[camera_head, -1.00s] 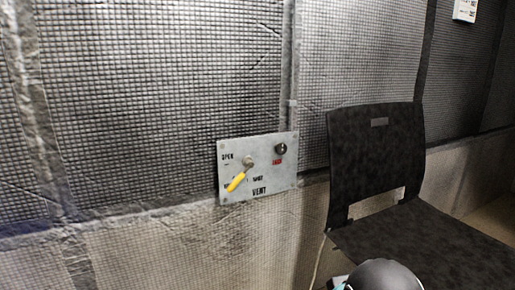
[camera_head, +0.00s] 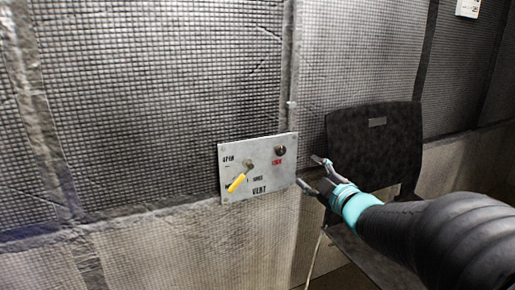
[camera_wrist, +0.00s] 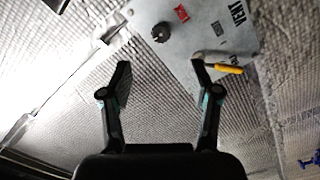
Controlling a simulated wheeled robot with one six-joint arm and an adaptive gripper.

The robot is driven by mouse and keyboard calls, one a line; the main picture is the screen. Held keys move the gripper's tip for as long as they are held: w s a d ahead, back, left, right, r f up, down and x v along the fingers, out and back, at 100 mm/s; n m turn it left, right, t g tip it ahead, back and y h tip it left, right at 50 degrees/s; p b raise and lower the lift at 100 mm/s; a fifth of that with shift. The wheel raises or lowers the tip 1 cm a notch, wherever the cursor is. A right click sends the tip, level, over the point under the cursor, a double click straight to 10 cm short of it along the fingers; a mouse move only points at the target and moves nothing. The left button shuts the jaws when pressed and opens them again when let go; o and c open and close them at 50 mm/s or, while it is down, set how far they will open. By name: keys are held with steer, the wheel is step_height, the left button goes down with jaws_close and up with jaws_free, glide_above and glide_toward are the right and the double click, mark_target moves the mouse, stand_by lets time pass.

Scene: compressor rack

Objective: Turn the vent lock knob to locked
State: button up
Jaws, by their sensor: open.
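A grey metal vent panel (camera_head: 230,152) is fixed to the wall, with a yellow-handled lever (camera_head: 237,182) at its left, pointing down-left. The small dark round lock knob (camera_head: 281,151) is at the panel's upper right, above a red label. In the wrist view the knob (camera_wrist: 160,33) lies beyond and between the fingertips, and the lever (camera_wrist: 222,67) is near the right fingertip. My gripper (camera_head: 308,172) is open and empty, to the right of the panel and apart from the knob. It also shows in the wrist view (camera_wrist: 161,65). The knob's pointer direction is too small to tell.
A black chair (camera_head: 350,135) stands against the wall at right, behind my arm. A white box (camera_head: 468,8) is on the wall at the upper right. The mesh-covered wall (camera_head: 150,100) left of the panel is clear.

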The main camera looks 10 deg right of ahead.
mark_target(282, 151)
steer(key=shift+n+y, duration=0.3)
steer(key=x, duration=1.4)
steer(key=shift+a, duration=0.15)
steer(key=shift+c, duration=0.3)
steer(key=shift+s, duration=0.1)
steer(key=c, duration=1.1)
